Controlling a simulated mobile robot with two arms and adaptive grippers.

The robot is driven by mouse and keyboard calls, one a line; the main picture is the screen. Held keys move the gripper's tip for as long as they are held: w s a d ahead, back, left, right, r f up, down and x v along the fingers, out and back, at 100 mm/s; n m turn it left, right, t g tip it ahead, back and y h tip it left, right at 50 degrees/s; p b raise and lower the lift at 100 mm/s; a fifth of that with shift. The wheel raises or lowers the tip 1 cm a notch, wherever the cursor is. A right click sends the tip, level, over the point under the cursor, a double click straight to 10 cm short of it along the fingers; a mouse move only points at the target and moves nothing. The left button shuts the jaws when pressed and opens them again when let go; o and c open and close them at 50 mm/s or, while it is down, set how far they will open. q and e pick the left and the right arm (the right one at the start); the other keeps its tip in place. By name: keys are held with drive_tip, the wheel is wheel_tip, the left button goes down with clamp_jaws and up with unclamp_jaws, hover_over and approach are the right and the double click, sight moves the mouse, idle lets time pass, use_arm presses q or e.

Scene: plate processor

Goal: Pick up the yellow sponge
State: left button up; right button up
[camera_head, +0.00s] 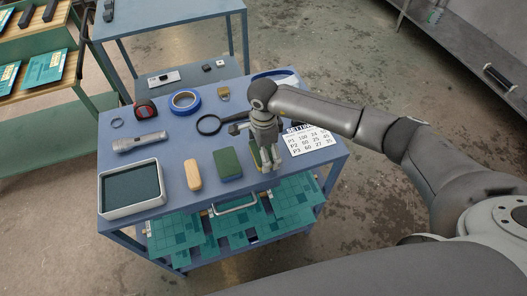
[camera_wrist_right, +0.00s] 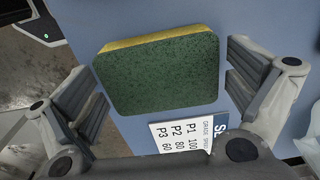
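The yellow sponge (camera_wrist_right: 158,72) has a dark green top and a yellow edge showing along its far side in the right wrist view. It lies on the blue table top, between the spread fingers of my right gripper (camera_wrist_right: 166,95). Gaps show on both sides, so the fingers do not touch it. In the head view my right gripper (camera_head: 268,158) points down over the sponge (camera_head: 254,152), hiding most of it. I cannot tell exactly how high the fingertips are. My left gripper is not in view.
A white settings card (camera_head: 307,140) lies right of the gripper. Left of it are a green block (camera_head: 227,163), a tan block (camera_head: 193,174) and a grey tray (camera_head: 131,209). A magnifier (camera_head: 209,124), blue tape (camera_head: 185,101) and flashlight (camera_head: 140,142) lie farther back.

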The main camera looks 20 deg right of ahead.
drive_tip(key=c, duration=0.4)
drive_tip(key=shift+r, duration=0.1)
drive_tip(key=shift+r+b, duration=0.4)
drive_tip(key=shift+b, duration=0.05)
wheel_tip(320, 180, up, 2)
drive_tip(key=shift+s+r+b, duration=0.1)
drive_tip(key=shift+r+b, duration=0.1)
drive_tip(key=shift+b, duration=0.5)
drive_tip(key=s+r, duration=0.1)
drive_tip(key=s+r+b, duration=0.1)
drive_tip(key=r, duration=0.1)
drive_tip(key=s+r, duration=0.1)
drive_tip(key=s, duration=0.1)
drive_tip(key=shift+a+r, duration=0.35)
drive_tip(key=shift+a, duration=0.05)
drive_tip(key=s+r+b, duration=0.1)
drive_tip(key=s, duration=0.2)
drive_tip(key=s+a+r+b, duration=0.1)
drive_tip(key=s+r, duration=0.1)
drive_tip(key=s, duration=0.1)
drive_tip(key=s+r+b, duration=0.1)
drive_tip(key=s+r, duration=0.1)
drive_tip(key=s, duration=0.1)
drive_tip(key=shift+s+a, duration=0.25)
drive_tip(key=shift+s, duration=0.1)
drive_tip(key=shift+c, duration=0.5)
